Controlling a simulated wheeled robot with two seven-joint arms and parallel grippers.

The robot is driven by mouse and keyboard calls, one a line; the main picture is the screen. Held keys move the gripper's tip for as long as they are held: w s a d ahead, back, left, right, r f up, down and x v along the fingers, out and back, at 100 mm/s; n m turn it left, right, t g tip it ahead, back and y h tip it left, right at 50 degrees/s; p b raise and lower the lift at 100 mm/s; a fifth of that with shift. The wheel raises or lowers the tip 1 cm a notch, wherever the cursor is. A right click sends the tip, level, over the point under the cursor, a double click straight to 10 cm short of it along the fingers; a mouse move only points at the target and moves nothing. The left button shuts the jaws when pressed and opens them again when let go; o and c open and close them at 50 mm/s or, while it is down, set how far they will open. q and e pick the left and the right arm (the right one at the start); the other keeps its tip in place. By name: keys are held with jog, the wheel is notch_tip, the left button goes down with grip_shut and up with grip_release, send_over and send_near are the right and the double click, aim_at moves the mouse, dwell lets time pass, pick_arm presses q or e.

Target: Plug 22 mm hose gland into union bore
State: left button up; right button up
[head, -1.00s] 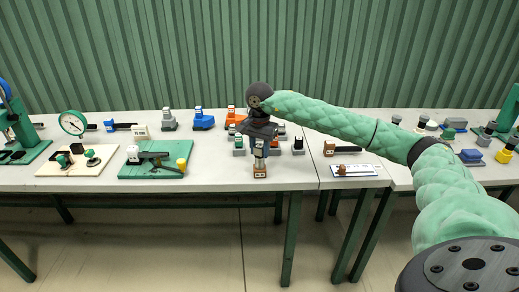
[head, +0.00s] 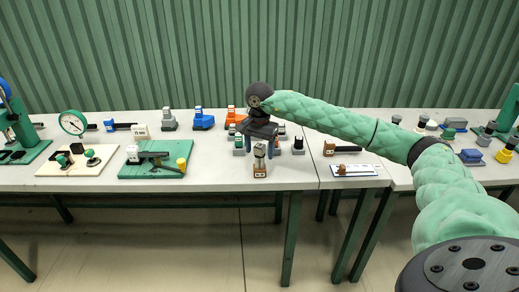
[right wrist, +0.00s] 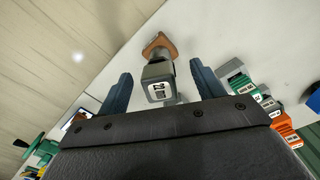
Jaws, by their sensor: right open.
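The hose gland (head: 260,152) is a grey piece with a pale label on its top block, which seems to read 22 in the right wrist view (right wrist: 160,82). It stands upright on the brown union block (head: 260,172) at the front edge of the table. The union also shows in the right wrist view (right wrist: 160,46). The bore is hidden, so how deep the gland sits cannot be told. My right gripper (head: 258,149) is open, with one finger on each side of the gland and gaps between. My left gripper is not in view.
A green board (head: 135,172) with parts lies left, and a white card (head: 355,170) with a brown fitting lies right. The table front left of the union is clear.

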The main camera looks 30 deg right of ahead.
jog(key=shift+r+p, duration=0.5)
jog(key=shift+r, duration=1.75)
jog(key=shift+r, duration=0.1)
notch_tip(320, 180, up, 6)
jog(key=shift+r+b, duration=0.1)
jog(key=shift+b, duration=0.95)
jog(key=shift+r, duration=0.65)
